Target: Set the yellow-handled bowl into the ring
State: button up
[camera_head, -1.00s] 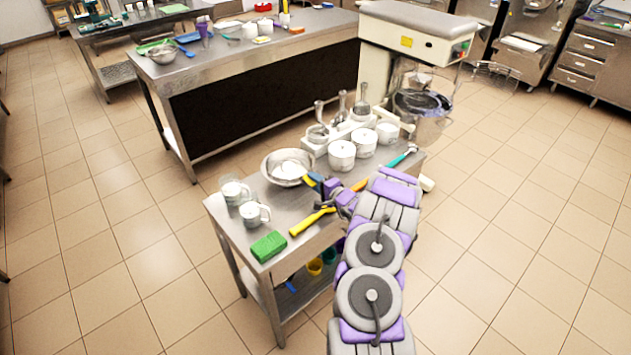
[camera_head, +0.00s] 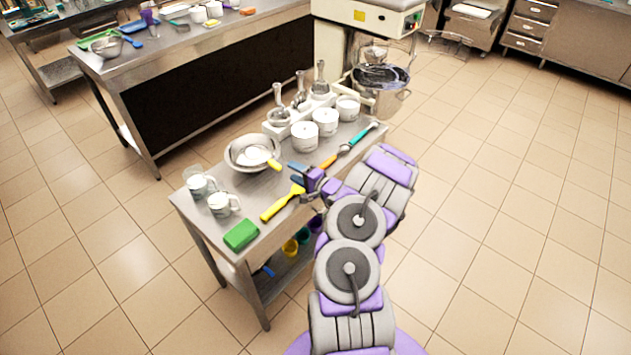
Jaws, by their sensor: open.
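A shiny metal bowl (camera_head: 240,161) sits on the small steel table. A yellow handle (camera_head: 274,165) sticks out from it toward my gripper, and something white shows inside. My gripper (camera_head: 304,182) is open and empty, just right of the handle and apart from it, low over the table. Small blue parts (camera_head: 297,165) lie close to the fingers; I cannot tell whether they belong to a tool. A mixer with a metal bowl (camera_head: 381,99) stands at the table's far end. I cannot make out for certain which part is the ring.
On the steel table (camera_head: 262,212) are a yellow-handled tool (camera_head: 282,203), a green sponge (camera_head: 241,235), clear cups (camera_head: 222,204), white pots (camera_head: 304,137) and a teal-and-orange tool (camera_head: 362,134). Tiled floor at the right is clear.

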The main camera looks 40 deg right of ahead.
jog(key=s+r+p, duration=0.1)
jog(key=s, duration=0.8)
jog(key=shift+s+d, duration=0.2)
jog(key=shift+d, duration=0.15)
